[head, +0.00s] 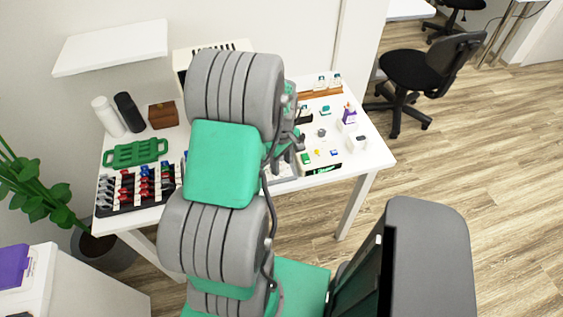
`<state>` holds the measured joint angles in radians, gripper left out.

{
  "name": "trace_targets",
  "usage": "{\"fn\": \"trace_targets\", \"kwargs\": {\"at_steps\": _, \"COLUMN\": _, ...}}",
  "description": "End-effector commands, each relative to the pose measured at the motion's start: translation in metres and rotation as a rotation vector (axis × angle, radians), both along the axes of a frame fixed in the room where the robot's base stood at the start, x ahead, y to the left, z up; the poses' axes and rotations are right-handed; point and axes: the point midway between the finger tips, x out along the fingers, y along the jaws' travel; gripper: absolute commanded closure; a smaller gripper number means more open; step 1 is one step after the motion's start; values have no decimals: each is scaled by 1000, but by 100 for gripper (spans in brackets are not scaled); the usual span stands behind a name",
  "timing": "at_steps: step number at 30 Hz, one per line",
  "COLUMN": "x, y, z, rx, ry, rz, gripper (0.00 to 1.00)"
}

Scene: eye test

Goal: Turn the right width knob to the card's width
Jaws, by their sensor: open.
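My arm fills the middle of the view and covers much of the white table (371,155). My gripper (301,150) shows only in part past the arm's right edge, low over the table; its jaws are open. Close to its right, small things sit on the table's right part, among them a grey round piece (321,132) that may be a knob. I cannot tell whether it is the right width knob. No card width or scale can be read from here. Any contact between the gripper and a thing is hidden.
A dark rack with red and grey pieces (122,202) and a green tray (135,153) are at the table's left. A purple-and-white bottle (349,113) stands on the right. A black chair (420,72) is beyond the table; floor at right is free.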

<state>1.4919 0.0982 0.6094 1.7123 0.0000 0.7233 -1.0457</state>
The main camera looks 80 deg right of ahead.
Motion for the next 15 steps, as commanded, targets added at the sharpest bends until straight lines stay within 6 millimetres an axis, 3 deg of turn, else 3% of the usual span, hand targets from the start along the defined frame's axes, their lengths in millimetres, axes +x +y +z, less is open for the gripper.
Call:
{"fn": "trace_targets", "kwargs": {"at_steps": 9, "x": 0, "y": 0, "z": -8, "rx": -1, "ry": 0, "rz": 0, "gripper": 55}}
{"fn": "trace_targets", "kwargs": {"at_steps": 15, "x": 0, "y": 0, "z": -7, "rx": -1, "ry": 0, "rz": 0, "gripper": 71}}
